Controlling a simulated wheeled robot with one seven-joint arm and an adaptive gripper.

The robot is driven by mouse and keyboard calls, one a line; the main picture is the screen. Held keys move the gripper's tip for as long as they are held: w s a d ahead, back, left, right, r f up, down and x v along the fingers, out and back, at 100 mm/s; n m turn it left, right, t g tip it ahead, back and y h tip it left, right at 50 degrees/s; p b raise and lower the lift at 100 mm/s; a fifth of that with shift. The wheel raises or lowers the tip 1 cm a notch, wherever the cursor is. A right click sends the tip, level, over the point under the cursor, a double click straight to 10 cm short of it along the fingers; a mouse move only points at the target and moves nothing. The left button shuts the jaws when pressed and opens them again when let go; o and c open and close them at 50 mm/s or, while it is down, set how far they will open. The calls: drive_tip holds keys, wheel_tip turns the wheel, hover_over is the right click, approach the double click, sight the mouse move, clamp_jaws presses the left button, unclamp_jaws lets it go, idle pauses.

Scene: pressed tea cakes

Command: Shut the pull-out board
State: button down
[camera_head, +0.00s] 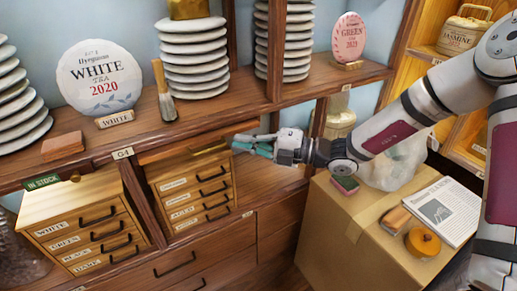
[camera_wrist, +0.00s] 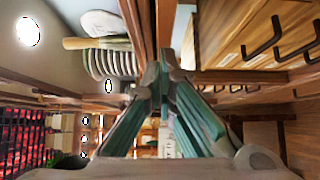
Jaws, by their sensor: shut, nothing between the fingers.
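In the wrist view the closed fingertips (camera_wrist: 165,62) lie close to a wooden edge (camera_wrist: 164,22). I cannot tell whether they touch it. The fingers hide part of what lies beyond them.
The right chest (camera_head: 192,190) and left chest (camera_head: 85,230) have handled drawers. Plates (camera_head: 193,60), a brush (camera_head: 163,92) and a white tea cake (camera_head: 98,80) stand on the shelf above. A cardboard box (camera_head: 335,240) with small items stands below my arm.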

sight(232, 131)
drive_tip(key=shift+w+a, duration=0.4)
drive_tip(key=shift+w, duration=0.1)
drive_tip(key=shift+w+a+p, duration=0.25)
drive_tip(key=shift+w+a, duration=0.15)
drive_tip(key=shift+w, duration=0.2)
drive_tip(key=shift+w+a+p, duration=0.25)
drive_tip(key=shift+w+a, duration=0.1)
drive_tip(key=shift+w, duration=0.25)
drive_tip(key=shift+r, duration=0.1)
